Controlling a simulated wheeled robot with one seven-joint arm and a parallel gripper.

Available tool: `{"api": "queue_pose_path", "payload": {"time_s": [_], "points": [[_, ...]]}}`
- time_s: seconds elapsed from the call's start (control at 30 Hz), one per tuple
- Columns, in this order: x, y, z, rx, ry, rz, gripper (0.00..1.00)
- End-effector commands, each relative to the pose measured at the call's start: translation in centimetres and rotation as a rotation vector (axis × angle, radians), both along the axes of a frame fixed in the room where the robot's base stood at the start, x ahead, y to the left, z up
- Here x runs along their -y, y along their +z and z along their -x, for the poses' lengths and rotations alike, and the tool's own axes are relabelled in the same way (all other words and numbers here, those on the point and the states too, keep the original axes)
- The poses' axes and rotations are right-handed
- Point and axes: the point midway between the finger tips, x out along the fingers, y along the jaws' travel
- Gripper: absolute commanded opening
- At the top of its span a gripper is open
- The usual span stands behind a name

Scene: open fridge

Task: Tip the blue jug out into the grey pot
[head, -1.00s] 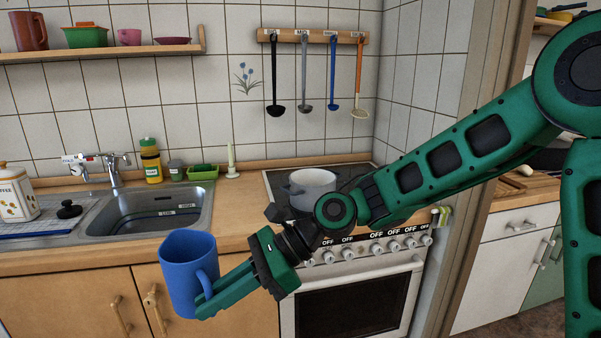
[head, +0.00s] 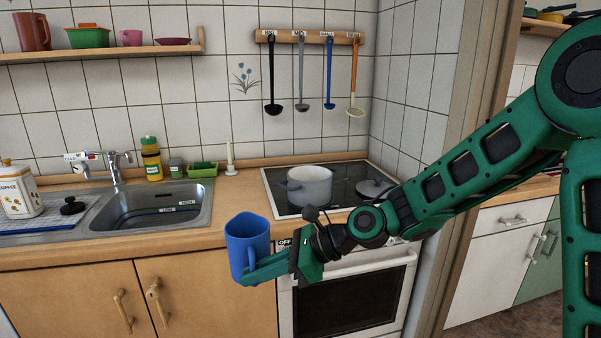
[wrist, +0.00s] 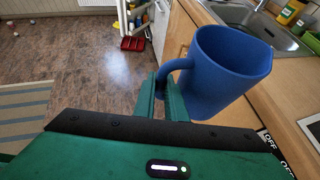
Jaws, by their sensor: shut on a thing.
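The blue jug (head: 246,243) is upright, held in front of the counter edge, left of the stove. My gripper (head: 255,271) is shut on the jug's handle; the wrist view shows both fingers (wrist: 168,98) closed around the handle of the blue jug (wrist: 218,72). The inside of the jug is hidden. The grey pot (head: 309,187) stands on the left part of the stove top, behind and to the right of the jug, with its opening facing up. My gripper and the jug are apart from the pot.
The stove top (head: 338,206) also bears a dark lidded pan (head: 374,188) on its right. The sink (head: 150,206) is to the left. A candle (head: 230,160) stands between sink and stove. Ladles (head: 272,85) hang above. The counter edge lies just behind the jug.

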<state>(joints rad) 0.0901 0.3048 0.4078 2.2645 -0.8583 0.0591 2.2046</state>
Motion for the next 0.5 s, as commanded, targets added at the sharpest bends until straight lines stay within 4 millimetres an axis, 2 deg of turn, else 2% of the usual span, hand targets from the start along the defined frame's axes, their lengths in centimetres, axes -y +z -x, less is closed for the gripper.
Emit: {"api": "queue_pose_path", "payload": {"time_s": [0.03,0.2,0.37,0.5], "points": [[1.4,-0.6,-1.7,0.0,-0.066,-0.001,0.0],[7.5,-2.7,-7.7,-0.001,-0.32,0.0,0.0],[14.4,-4.4,-12.3,0.001,-0.551,0.001,0.0],[20.9,-5.5,-15.3,0.002,-0.745,0.001,0.0]]}}
